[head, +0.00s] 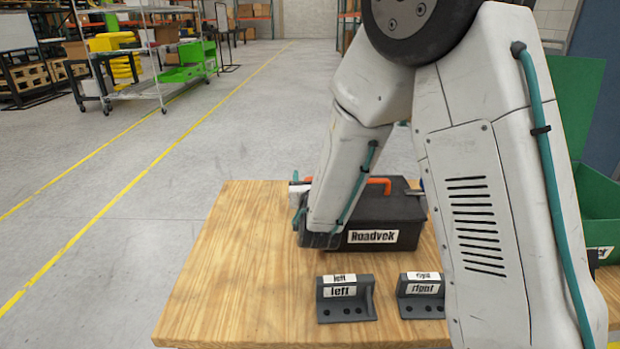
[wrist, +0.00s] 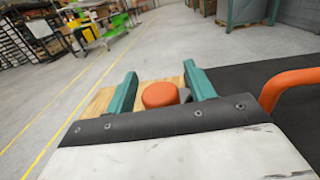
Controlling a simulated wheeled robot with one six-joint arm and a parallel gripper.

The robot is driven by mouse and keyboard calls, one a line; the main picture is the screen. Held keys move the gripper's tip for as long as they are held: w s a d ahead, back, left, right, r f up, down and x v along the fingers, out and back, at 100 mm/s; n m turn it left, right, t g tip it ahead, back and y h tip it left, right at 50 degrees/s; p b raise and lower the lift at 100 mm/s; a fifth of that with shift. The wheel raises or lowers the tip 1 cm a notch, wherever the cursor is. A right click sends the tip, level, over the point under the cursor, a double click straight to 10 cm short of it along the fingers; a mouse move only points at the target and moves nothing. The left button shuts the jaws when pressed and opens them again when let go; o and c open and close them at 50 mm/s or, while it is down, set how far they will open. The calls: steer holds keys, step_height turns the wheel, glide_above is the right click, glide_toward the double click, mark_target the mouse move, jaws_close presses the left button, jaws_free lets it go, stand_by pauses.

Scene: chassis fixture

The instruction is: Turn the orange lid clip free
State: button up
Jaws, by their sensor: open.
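A dark box (head: 385,212) with a "Roadvek" label stands on the wooden table, partly hidden behind my arm. It has an orange handle (head: 378,182) on top, which also shows at the right of the wrist view (wrist: 290,86). In the wrist view, the rounded orange clip (wrist: 160,94) lies between the two teal fingers of my gripper (wrist: 161,72). The fingers are open, one on each side of it, with gaps visible; I cannot tell whether either touches it. The clip is not clearly visible in the head view, where my arm covers much of that side.
Two grey brackets, labelled left (head: 346,300) and right (head: 420,297), stand in front of the box on the wooden table (head: 230,270). The table's left part is clear. A green bin (head: 597,200) is at the right. A cart (head: 150,60) stands far back left.

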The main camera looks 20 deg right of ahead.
steer(key=v, duration=0.7)
steer(key=shift+s, duration=0.4)
